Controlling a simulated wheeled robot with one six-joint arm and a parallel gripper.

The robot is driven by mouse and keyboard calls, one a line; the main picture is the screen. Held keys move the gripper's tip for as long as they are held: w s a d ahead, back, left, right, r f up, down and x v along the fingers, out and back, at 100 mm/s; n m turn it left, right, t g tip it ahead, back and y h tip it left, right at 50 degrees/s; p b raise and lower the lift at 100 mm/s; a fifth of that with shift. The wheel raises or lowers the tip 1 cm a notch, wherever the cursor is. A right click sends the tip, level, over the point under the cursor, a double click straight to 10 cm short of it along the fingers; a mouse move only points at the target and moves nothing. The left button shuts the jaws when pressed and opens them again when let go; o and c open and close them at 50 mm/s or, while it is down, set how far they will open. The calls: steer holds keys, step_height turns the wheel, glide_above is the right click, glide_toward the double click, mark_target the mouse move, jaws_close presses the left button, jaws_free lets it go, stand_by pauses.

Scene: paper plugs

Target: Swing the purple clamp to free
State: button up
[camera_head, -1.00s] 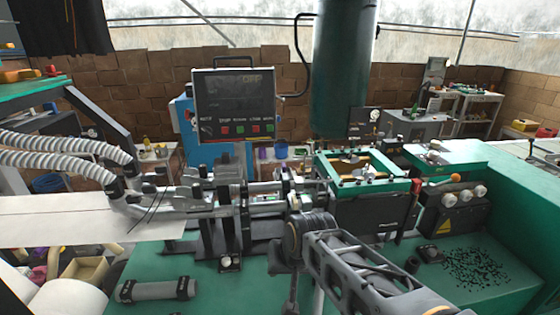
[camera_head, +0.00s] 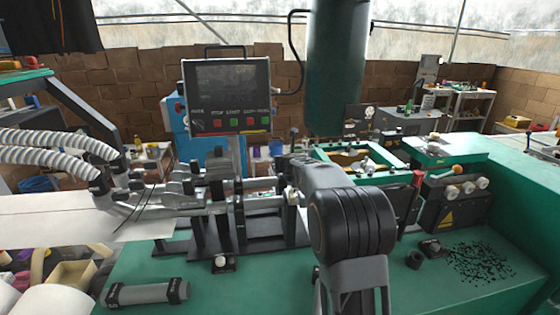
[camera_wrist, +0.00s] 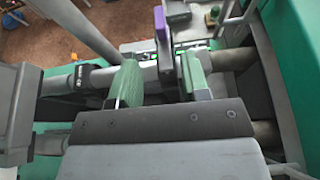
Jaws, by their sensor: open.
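The purple clamp (camera_wrist: 160,23) shows in the wrist view at the upper middle as an upright purple-topped lever. Its grey lower part (camera_wrist: 166,60) stands over a metal rod. My gripper (camera_wrist: 161,80) is open, with its two green-padded fingers apart on either side in the picture. The lever appears in line with the gap between the fingers. Nothing is seen gripped, and I cannot tell whether either finger touches it. In the head view the clamp is not to be made out; my arm covers that part of the machine.
Metal rods (camera_wrist: 232,59) run across behind the fingers. A control panel (camera_head: 228,95) stands above the machine, with a dark green cylinder (camera_head: 337,70) behind. A green frame (camera_head: 400,153) lies to the right.

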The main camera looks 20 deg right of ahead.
steer(key=p+x, duration=0.3)
steer(key=x, duration=0.5)
steer(key=shift+w+f, duration=0.1)
steer(key=shift+w, duration=0.2)
steer(key=shift+p+x, duration=0.85)
steer(key=shift+x, duration=0.35)
steer(key=shift+f, duration=0.1)
steer(key=shift+c, duration=0.2)
jaws_close()
